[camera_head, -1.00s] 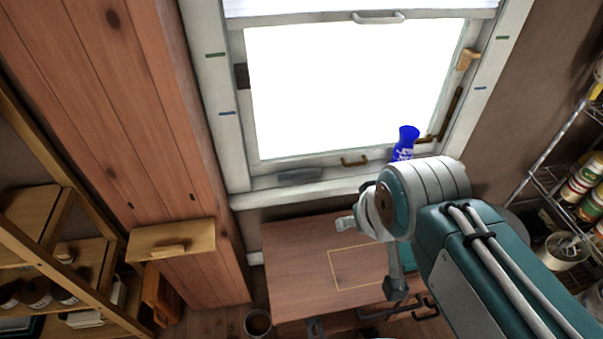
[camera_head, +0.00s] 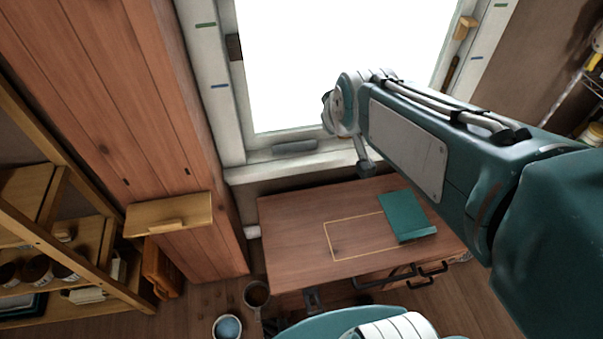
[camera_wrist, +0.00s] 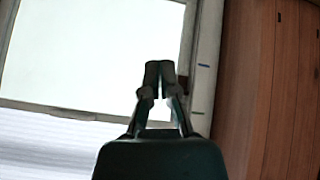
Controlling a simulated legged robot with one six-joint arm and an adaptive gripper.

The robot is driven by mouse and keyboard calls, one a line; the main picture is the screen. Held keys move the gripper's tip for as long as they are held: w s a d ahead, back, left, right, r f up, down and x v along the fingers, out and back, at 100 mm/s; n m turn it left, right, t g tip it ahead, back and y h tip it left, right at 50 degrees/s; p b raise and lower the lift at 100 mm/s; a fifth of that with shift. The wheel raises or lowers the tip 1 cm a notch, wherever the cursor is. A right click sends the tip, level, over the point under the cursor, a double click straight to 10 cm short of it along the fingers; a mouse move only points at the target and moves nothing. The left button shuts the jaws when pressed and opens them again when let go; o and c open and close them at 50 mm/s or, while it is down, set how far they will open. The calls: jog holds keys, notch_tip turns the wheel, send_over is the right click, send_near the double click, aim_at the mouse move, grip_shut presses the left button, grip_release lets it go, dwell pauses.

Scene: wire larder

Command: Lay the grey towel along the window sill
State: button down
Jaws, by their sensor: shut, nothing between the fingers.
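A small folded or rolled grey cloth, which looks like the grey towel (camera_head: 295,147), lies on the left part of the white window sill (camera_head: 250,173) in the head view. My gripper (camera_wrist: 160,68) is shut and empty in the wrist view, its fingertips together in front of the bright window pane. In the head view my arm crosses in front of the right part of the window and sill, and my fingers are hard to make out there. The towel does not show in the wrist view.
A wooden table (camera_head: 290,235) with a green book (camera_head: 407,217) stands below the sill. A wooden panel wall (camera_head: 140,120) and a shelf rack (camera_head: 60,255) are at left. A wire rack (camera_head: 590,90) is at right. My arm hides the sill's right part.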

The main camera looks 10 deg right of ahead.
jog(key=w+f+n+t, duration=0.1)
jog(key=w+f+n, duration=0.15)
jog(key=w, duration=0.55)
jog(key=w+f+n+t, duration=0.2)
jog(key=w+f, duration=0.2)
jog(key=w, duration=0.5)
jog(key=n+t, duration=0.5)
jog(key=n, duration=0.2)
send_over(296, 152)
jog(key=s, duration=0.6)
notch_tip(296, 152, down, 26)
jog(key=s+f+n+t, duration=0.1)
jog(key=s+f+n, duration=0.15)
jog(key=f, duration=0.45)
jog(key=s+f+n+t, duration=0.1)
jog(key=s+f, duration=0.2)
jog(key=f, duration=0.4)
jog(key=shift+w+f, duration=0.15)
jog(key=shift+w, duration=3.05)
jog(key=shift+w, duration=1.5)
jog(key=s+r, duration=0.2)
jog(key=s, duration=0.4)
